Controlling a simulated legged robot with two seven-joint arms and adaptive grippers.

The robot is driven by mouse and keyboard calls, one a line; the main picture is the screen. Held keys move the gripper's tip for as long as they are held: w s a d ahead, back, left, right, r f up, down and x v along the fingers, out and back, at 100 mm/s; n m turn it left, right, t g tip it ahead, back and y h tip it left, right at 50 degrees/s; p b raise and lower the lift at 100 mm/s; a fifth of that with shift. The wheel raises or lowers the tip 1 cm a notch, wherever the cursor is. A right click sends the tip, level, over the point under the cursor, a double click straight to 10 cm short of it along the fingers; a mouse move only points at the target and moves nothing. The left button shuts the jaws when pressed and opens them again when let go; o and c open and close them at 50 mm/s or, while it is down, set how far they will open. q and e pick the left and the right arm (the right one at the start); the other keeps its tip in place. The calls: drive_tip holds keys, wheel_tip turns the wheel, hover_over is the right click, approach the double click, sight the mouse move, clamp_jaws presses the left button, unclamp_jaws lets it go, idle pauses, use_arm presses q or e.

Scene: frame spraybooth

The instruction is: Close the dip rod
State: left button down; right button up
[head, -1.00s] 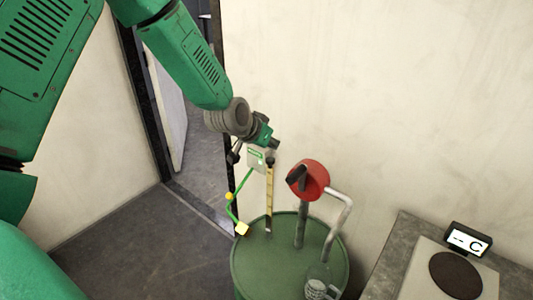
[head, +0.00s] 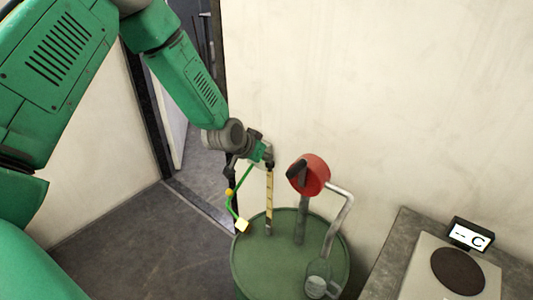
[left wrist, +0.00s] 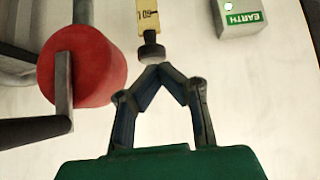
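The dip rod (head: 269,200) stands upright in the top of a green drum (head: 265,268), its yellow marked scale showing above the lid. Its dark knob shows in the left wrist view (left wrist: 151,50), below the scale in that picture. My left gripper (head: 266,165) is at the rod's upper end in the head view. In the left wrist view its fingertips (left wrist: 158,68) meet in a point right at the knob, with nothing seen between them. Whether they touch the knob is unclear. My right gripper is out of view.
A red hand pump (head: 310,174) with a bent pipe stands right of the rod. An EARTH box (left wrist: 240,18) is on the wall. A hotplate (head: 457,270) sits on the right-hand bench.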

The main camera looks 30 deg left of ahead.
use_arm(q)
drive_tip(key=f+b, duration=0.5)
drive_tip(key=f, duration=0.3)
drive_tip(key=f+b, duration=0.5)
drive_tip(key=f, duration=0.4)
drive_tip(key=f+b, duration=0.5)
drive_tip(key=f, duration=0.4)
drive_tip(key=shift+w+d, duration=0.2)
drive_tip(key=shift+d, duration=0.1)
drive_tip(key=shift+d+f+b, duration=0.1)
drive_tip(key=shift+f+b, duration=0.35)
drive_tip(key=shift+b, duration=0.1)
drive_tip(key=shift+s+f, duration=0.1)
